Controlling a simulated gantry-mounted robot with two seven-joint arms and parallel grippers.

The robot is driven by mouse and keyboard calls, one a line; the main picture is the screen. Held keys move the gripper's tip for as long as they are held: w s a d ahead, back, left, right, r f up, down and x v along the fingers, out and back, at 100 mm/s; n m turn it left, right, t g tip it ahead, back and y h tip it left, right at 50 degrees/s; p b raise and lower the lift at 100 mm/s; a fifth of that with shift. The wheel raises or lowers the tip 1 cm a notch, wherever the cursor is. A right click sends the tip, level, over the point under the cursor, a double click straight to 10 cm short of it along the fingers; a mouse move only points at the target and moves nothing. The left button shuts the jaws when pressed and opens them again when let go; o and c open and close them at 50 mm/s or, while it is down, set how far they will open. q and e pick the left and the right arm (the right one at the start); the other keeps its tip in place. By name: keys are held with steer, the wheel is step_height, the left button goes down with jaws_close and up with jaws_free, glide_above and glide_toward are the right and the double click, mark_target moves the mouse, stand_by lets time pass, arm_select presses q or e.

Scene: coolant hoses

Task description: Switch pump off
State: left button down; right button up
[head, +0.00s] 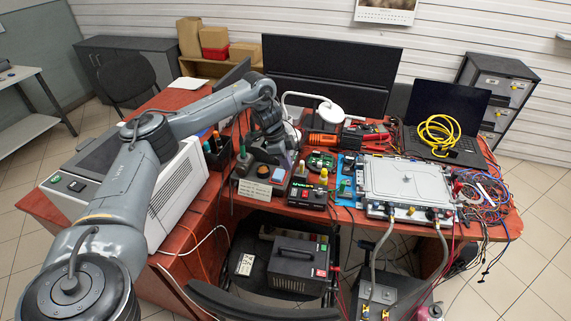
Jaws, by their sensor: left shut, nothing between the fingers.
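My left gripper (287,160) is shut and empty, pointing down above the front part of the desk, just behind a small black box (307,194) with red and yellow knobs. The frame does not show whether it touches anything. A flat silver plate unit (405,182) lies to the right, with two grey hoses (377,258) running down from its front edge to a grey box (383,294) with yellow fittings below. A black box (298,262) with a handle and a red switch sits under the desk edge. Which box is the pump, and any switch position, I cannot tell. My right gripper is out of view.
A white-and-grey machine (178,190) is behind my left arm. A laptop with a yellow cable coil (439,135) and tangled wires (485,197) crowd the right side.

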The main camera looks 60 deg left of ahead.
arm_select(q)
steer(key=b, duration=0.3)
glide_above(295, 190)
steer(key=s, duration=0.1)
step_height(295, 190, down, 9)
steer(key=shift+a+r, duration=0.1)
steer(key=shift+a, duration=0.05)
steer(key=shift+a+f, duration=0.15)
steer(key=shift+f, duration=0.8)
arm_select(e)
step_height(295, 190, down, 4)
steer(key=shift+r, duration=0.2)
